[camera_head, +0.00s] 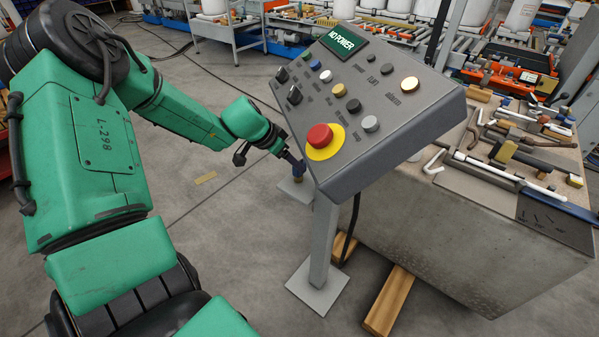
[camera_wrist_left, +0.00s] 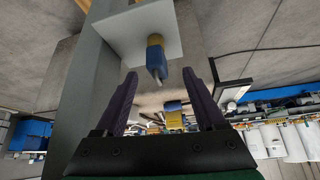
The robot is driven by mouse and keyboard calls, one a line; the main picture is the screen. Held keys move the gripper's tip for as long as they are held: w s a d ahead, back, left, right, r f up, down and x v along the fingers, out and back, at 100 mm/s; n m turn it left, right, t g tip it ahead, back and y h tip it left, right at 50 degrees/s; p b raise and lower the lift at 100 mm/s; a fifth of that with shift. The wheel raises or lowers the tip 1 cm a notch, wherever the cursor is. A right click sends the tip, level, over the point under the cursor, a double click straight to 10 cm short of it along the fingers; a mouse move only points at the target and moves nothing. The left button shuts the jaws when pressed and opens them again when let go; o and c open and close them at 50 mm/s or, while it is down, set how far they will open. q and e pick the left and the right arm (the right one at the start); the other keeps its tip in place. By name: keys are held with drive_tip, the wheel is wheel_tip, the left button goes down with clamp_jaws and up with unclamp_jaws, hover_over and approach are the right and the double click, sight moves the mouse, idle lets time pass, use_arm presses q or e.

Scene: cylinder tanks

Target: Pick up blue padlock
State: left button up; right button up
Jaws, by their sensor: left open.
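The blue padlock (camera_wrist_left: 156,60) is a small blue body with a yellow part and a pale metal tip. In the left wrist view, which looks upside down, it shows against a pale plate (camera_wrist_left: 125,35), ahead of and between my fingertips. My left gripper (camera_wrist_left: 160,75) is open, with a dark finger on each side and nothing between them. In the head view my left gripper (camera_head: 292,158) is beside the lower left edge of the control panel (camera_head: 370,110). A bit of blue shows just below it, mostly hidden. My right gripper is not in view.
A concrete block (camera_head: 470,240) with tools is to the right. The floor at left is open.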

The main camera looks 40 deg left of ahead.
use_arm(q)
drive_tip(key=b+x, duration=0.1)
drive_tip(key=x, duration=0.3)
drive_tip(key=shift+w+d+f+b, duration=0.1)
drive_tip(key=shift+d+f+b, duration=0.1)
drive_tip(key=shift+f+b, duration=0.1)
drive_tip(key=shift+w, duration=0.1)
drive_tip(key=shift+r, duration=0.2)
drive_tip(key=shift+c, duration=1.2)
clamp_jaws()
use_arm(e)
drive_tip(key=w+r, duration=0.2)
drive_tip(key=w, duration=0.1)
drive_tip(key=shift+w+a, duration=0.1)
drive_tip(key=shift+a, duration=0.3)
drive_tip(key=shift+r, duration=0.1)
